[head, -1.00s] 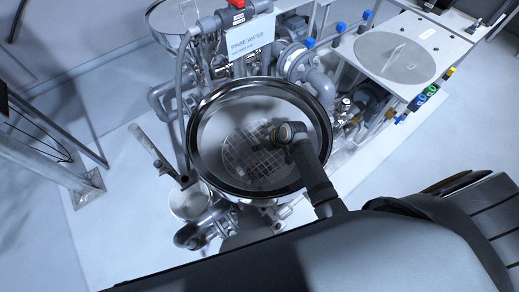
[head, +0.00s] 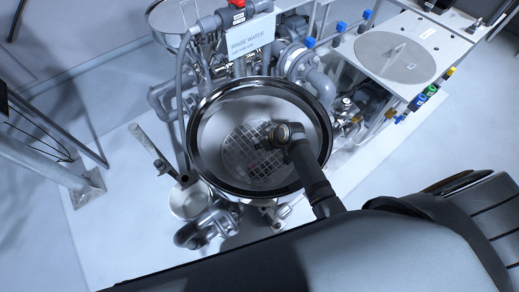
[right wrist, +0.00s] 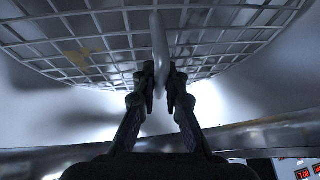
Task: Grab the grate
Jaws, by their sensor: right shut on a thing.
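The round wire grate (head: 241,162) is inside the wide metal hopper (head: 199,158). In the right wrist view the grate (right wrist: 100,42) spans the top of the picture, with a pale upright handle (right wrist: 158,40) at its middle. My right gripper (head: 266,143) reaches into the hopper over the grate's centre. In the right wrist view its fingers (right wrist: 160,88) are shut on the handle from both sides. The gripper hides part of the grate in the head view. I cannot tell how far the grate is from the hopper floor. My left gripper is not in view.
A white bucket (head: 189,202) with a leaning tool stands at lower left. A table with a round lid (head: 395,57) is at upper right. A tan patch (right wrist: 83,56) shows by the grate.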

